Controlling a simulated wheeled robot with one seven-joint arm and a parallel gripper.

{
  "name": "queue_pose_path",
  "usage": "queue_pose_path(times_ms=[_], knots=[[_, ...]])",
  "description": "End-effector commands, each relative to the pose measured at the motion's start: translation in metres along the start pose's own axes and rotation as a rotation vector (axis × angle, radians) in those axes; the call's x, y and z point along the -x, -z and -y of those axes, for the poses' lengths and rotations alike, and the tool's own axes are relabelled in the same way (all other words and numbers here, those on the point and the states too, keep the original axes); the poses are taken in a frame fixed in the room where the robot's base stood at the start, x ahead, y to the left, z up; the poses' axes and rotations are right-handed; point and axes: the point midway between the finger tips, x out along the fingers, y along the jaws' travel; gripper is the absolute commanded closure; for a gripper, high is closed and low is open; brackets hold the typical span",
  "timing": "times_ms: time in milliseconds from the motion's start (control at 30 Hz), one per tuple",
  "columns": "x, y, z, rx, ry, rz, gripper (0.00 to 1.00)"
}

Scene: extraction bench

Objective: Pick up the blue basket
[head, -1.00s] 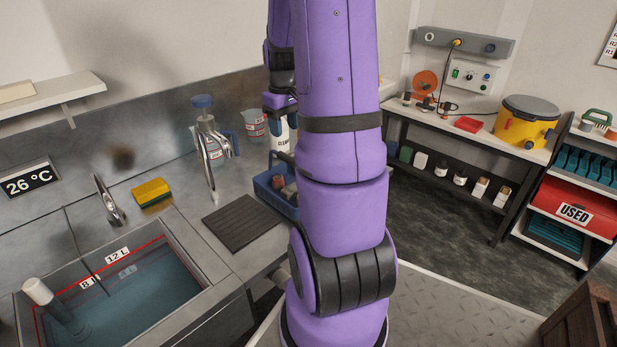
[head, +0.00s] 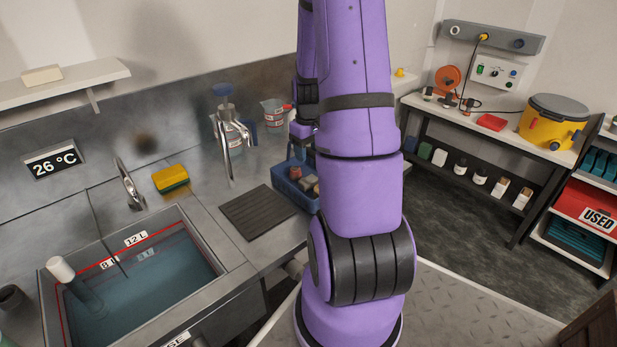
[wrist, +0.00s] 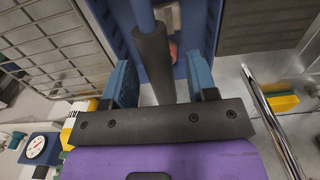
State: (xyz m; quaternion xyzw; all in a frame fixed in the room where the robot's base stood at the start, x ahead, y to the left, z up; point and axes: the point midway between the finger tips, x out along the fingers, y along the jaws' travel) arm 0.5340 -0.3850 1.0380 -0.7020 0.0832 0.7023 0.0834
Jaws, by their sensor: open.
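The blue basket (head: 287,189) stands on the steel counter beside the dark ribbed mat, partly hidden by my purple arm. A few small reddish and pale items lie in it. My gripper (head: 302,130) is over the basket and is mostly hidden by the arm in the head view. In the wrist view my gripper (wrist: 163,82) is open, with a blue fingertip on each side of the basket's dark handle grip (wrist: 152,58). Gaps show between the grip and the fingers. The basket's blue wall (wrist: 118,22) shows beyond the fingers.
The sink (head: 150,270) holds water at the left, with a curved tap (head: 128,185) and a yellow sponge (head: 171,178). A tall metal spout (head: 228,150) rises near the basket. In the wrist view a wire rack (wrist: 45,40) and a dial gauge (wrist: 36,147) lie to the left.

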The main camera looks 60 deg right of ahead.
Motion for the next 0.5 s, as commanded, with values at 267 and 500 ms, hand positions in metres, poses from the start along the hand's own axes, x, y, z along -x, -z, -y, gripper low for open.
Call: queue_pose_path(times_ms=[267, 500], knots=[[-0.0058, 0.0001, 0.0001, 0.0, 0.0, 0.0, 0.47], [-0.0056, 0.0001, 0.0002, 0.0, 0.0, 0.0, 0.91]])
